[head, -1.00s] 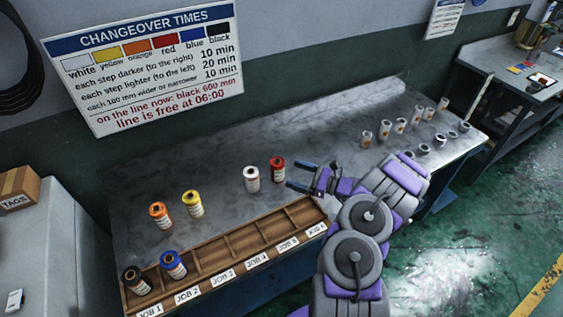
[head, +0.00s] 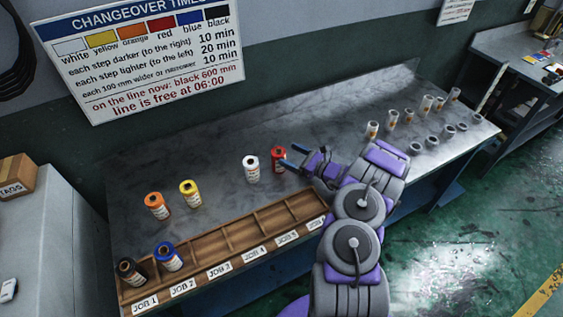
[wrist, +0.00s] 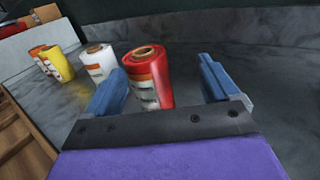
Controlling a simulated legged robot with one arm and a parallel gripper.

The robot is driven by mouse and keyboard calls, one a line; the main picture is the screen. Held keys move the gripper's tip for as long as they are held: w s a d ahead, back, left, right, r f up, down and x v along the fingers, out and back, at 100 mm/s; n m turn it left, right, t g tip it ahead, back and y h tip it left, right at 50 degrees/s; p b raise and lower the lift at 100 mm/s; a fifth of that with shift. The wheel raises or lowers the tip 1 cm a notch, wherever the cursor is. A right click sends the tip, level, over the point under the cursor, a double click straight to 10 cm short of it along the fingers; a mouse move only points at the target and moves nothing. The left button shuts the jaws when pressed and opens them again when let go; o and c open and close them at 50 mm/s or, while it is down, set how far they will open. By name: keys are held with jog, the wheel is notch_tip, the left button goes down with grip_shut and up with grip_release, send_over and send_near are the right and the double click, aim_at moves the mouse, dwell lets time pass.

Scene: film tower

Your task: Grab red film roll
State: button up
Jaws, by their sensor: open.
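The red film roll (head: 278,158) stands upright on the metal bench, just right of the white roll. My gripper (head: 291,157) is open, at the right side of the red roll in the head view. In the wrist view the red roll (wrist: 148,80) shows just ahead of my gripper (wrist: 165,82), between the lines of its two blue fingers and nearer the left one. I cannot tell whether a finger touches it. Nothing is held.
The white roll (head: 251,168) stands close to the red one. Yellow (head: 190,198) and orange (head: 155,205) rolls stand farther left. A wooden tray (head: 228,238) along the front edge holds black and blue rolls at its left end.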

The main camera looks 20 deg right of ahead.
aim_at(275, 149)
jog(key=w+a, duration=0.1)
jog(key=w+a+b, duration=0.1)
jog(key=a, duration=0.1)
jog(key=w+a, duration=0.2)
jog(key=shift+a+r+b, duration=0.2)
jog(key=shift+b, duration=0.15)
jog(key=shift+w+d, duration=0.1)
jog(key=shift+w, duration=0.2)
jog(key=shift+d, duration=0.4)
jog(key=shift+a, duration=0.55)
jog(key=c, duration=0.6)
jog(key=shift+d, duration=0.4)
jog(key=c, duration=0.6)
jog(key=shift+o, duration=0.2)
jog(key=shift+a, duration=0.1)
